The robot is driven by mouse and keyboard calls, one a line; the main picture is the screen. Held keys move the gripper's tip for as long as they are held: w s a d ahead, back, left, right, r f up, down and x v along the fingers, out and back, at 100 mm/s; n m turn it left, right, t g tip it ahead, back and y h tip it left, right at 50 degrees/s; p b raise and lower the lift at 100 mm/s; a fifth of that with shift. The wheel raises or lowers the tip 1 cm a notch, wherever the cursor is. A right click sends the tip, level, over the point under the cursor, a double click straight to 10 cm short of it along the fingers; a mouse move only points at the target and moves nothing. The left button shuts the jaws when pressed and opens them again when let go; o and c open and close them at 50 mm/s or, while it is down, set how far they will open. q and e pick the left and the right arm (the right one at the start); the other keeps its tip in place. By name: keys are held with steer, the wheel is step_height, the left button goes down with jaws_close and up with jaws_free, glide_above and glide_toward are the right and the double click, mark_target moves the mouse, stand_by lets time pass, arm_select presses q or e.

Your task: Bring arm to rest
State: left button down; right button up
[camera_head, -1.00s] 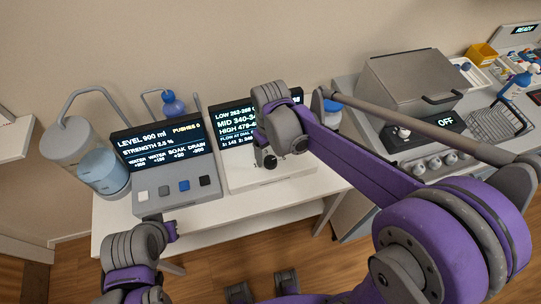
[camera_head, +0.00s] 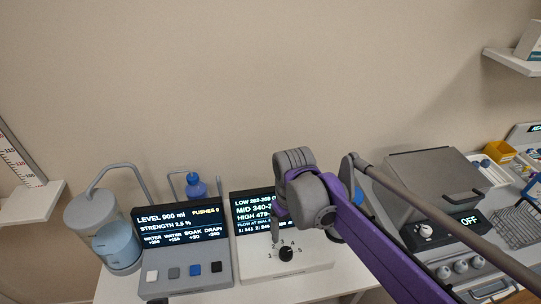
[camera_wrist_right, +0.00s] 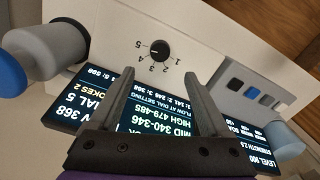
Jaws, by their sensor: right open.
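My right arm (camera_head: 385,245) reaches in from the lower right. My right gripper (camera_head: 276,236) is over the white dial unit, partly hidden by its own wrist. In the right wrist view my right gripper (camera_wrist_right: 158,78) shows two dark fingers spread apart with nothing between them. The black dial knob (camera_head: 286,254) is close to the fingers in the picture; in the wrist view the knob (camera_wrist_right: 159,49) lies beyond the fingertips, apart from them. My left arm and gripper are out of view.
A panel with a level screen (camera_head: 180,224) and several buttons stands left of the dial unit (camera_head: 315,262), beside a water tank (camera_head: 117,246). A blue flask (camera_head: 196,188) is behind. A grey lidded machine (camera_head: 430,180) stands right. Shelves (camera_head: 30,203) flank the bare wall.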

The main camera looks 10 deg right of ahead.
steer(key=s+d+f+m+t, duration=0.2)
steer(key=s+d+f, duration=0.1)
steer(key=s, duration=0.4)
steer(key=s+d+f+m+t, duration=0.2)
steer(key=s+d+t, duration=0.1)
steer(key=s, duration=0.4)
steer(key=shift+s+d+f, duration=0.15)
steer(key=shift+d+f, duration=0.1)
steer(key=shift+f, duration=0.15)
steer(key=shift+c, duration=0.2)
